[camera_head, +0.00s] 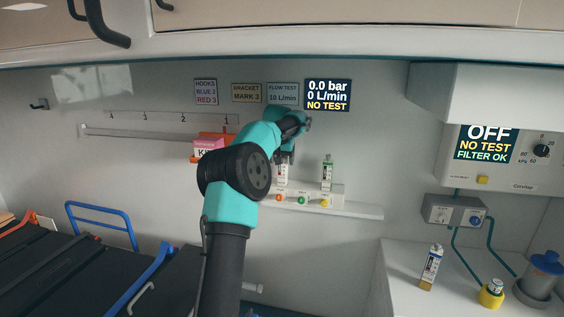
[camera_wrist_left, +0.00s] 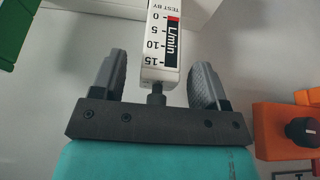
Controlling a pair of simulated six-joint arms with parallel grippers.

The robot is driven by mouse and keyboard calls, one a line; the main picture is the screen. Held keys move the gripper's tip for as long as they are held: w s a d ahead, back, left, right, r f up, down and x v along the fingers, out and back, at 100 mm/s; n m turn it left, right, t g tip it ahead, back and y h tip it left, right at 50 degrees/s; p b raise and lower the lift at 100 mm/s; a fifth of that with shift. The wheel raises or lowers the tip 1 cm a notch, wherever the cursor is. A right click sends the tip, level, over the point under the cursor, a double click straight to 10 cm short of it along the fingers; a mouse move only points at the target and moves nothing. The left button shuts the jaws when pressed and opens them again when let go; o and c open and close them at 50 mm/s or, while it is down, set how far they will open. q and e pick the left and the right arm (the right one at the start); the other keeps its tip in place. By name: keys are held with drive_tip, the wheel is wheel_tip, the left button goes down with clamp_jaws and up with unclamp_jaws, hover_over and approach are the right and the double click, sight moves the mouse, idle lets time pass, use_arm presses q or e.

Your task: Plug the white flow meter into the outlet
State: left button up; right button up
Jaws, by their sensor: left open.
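A white flow meter (camera_head: 282,175) with an L/min scale stands upright at the wall rail, partly hidden by my left gripper (camera_head: 285,152). In the left wrist view, a white flow meter with a red patch (camera_wrist_left: 161,48) lies between the spread fingers of my left gripper (camera_wrist_left: 160,68), with a gap on each side. The outlet strip (camera_head: 312,190) carries an orange, a green and a yellow port. I cannot tell how either meter is seated. My right gripper does not show.
A third, labelled meter (camera_head: 431,266) stands on the right counter (camera_head: 400,270) near a yellow-based jar (camera_head: 491,293) and a blue-lidded container (camera_head: 543,272). A red-pink box (camera_head: 208,147) is on the wall left of my arm. The wall display (camera_head: 328,94) reads NO TEST.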

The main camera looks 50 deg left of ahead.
use_arm(q)
drive_tip(key=v, duration=1.1)
drive_tip(key=shift+w+f, duration=0.1)
idle(0.5)
